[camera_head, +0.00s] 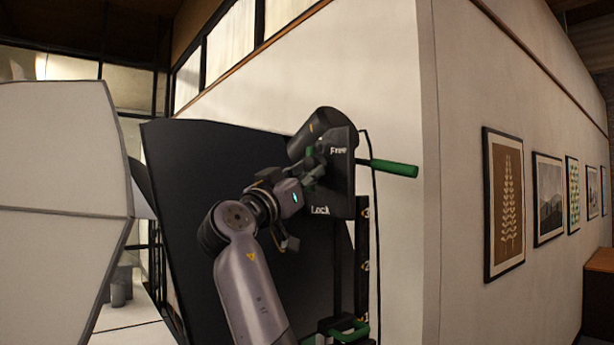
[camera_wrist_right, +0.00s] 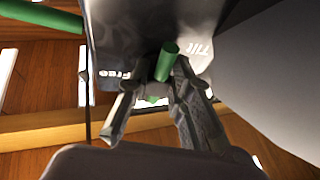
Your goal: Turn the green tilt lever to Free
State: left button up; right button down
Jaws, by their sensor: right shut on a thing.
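The black panel (camera_head: 342,180) carries white lettering, "Free" near its top and "Lock" near its bottom. My right gripper (camera_head: 316,172) is at the panel's left side, nearer "Free" than "Lock". In the right wrist view, a short green lever (camera_wrist_right: 168,60) stands between the fingers of the right gripper (camera_wrist_right: 165,85), which is shut on it. "Tilt" and "Free" show on the panel (camera_wrist_right: 140,30) beside it. In the head view the gripper hides most of the lever, so its exact setting is unclear. My left gripper is not in view.
A longer green handle (camera_head: 393,167) sticks out right of the panel, near a hanging dark cable (camera_head: 376,220). A dark cylindrical lamp-like head (camera_head: 322,128) sits above. A large black sheet (camera_head: 200,170) stands behind my arm. A white wall is close on the right.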

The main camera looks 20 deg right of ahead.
jog(key=shift+n, duration=0.3)
jog(key=n+y, duration=0.2)
jog(key=n, duration=0.2)
jog(key=s+r+n+y, duration=0.1)
jog(key=n+y, duration=0.1)
jog(key=n, duration=0.3)
jog(key=n+y, duration=0.2)
jog(key=n, duration=0.2)
jog(key=shift+s+d+r+n+y, duration=0.25)
jog(key=shift+d+r+n+y, duration=0.05)
jog(key=shift+d+n, duration=0.1)
jog(key=n, duration=0.1)
jog(key=n+g, duration=0.1)
jog(key=n, duration=0.2)
jog(key=shift+r+n+g+y, duration=0.3)
jog(key=shift+g+y, duration=0.1)
jog(key=c, duration=1.6)
grip_release()
jog(key=shift+c, duration=0.2)
